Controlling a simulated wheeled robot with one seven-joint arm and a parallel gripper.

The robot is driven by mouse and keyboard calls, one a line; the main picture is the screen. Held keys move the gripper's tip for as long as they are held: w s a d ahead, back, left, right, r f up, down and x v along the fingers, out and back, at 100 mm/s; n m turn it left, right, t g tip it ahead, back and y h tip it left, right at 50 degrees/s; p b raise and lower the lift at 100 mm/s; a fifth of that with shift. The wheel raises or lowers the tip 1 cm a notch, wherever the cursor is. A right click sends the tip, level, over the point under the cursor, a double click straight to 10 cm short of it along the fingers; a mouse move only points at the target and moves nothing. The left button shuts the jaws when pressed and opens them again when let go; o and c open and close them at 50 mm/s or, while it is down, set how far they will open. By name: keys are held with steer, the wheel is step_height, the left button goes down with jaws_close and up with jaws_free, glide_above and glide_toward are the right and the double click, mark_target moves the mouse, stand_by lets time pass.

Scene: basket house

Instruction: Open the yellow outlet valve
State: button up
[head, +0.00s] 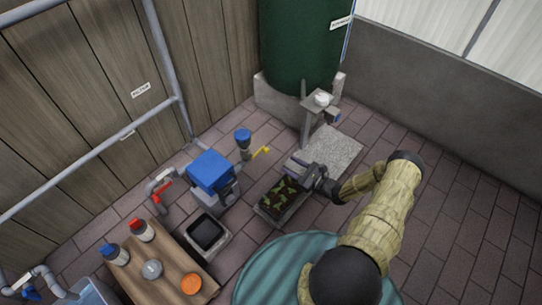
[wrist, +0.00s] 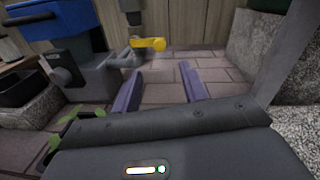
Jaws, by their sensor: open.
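The yellow outlet valve handle (head: 261,152) sits on a grey pipe beside the blue-topped unit in the head view. In the wrist view the yellow handle (wrist: 148,44) lies roughly level, pointing right, beyond and above my fingertips. My gripper (head: 298,167) is above the planter tray, to the right of the handle and apart from it. In the wrist view my gripper (wrist: 160,80) is open, with two purple-grey fingers and only paving between them.
The blue-lidded unit (head: 210,171) stands left of the valve. A planter with seedlings (head: 270,211) lies below my gripper. A green tank (head: 300,45) on a concrete base stands behind. A wooden table (head: 170,250) with bottles is at lower left. Paving at right is clear.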

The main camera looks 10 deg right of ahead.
mark_target(268, 152)
steer(key=b+x, duration=0.4)
steer(key=x, duration=0.6)
steer(key=shift+f, duration=0.1)
steer(key=shift+w+a, duration=0.25)
jaws_close()
